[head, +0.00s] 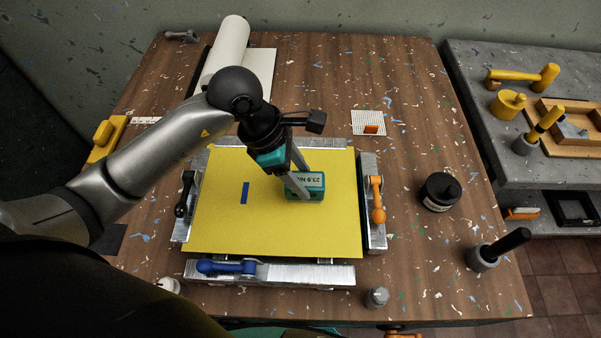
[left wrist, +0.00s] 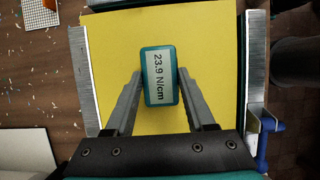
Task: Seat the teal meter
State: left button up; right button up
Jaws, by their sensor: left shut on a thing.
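The teal meter (head: 310,181) is a small teal block with a pale display reading 23.9 N/cm. It is over the yellow screen (head: 225,225), right of the screen's middle in the head view. In the left wrist view the meter (left wrist: 158,76) is between the two grey fingers of my left gripper (left wrist: 158,82), which is shut on it. I cannot tell whether the meter touches the yellow surface. The screen is held in a metal frame (head: 310,274) with clamp levers. My right gripper is not in view.
A blue lever (head: 226,267), an orange lever (head: 377,200) and a black lever (head: 184,194) sit on the frame. A blue strip (head: 245,193) marks the yellow surface. A dark jar (head: 440,192) stands to the right. A grey side bench (head: 480,80) holds yellow tools.

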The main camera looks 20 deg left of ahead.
aim_at(312, 180)
pick_arm(q)
grip_shut()
jog(key=shift+r+p, duration=1.4)
jog(key=shift+r, duration=0.7)
jog(key=shift+f, duration=0.1)
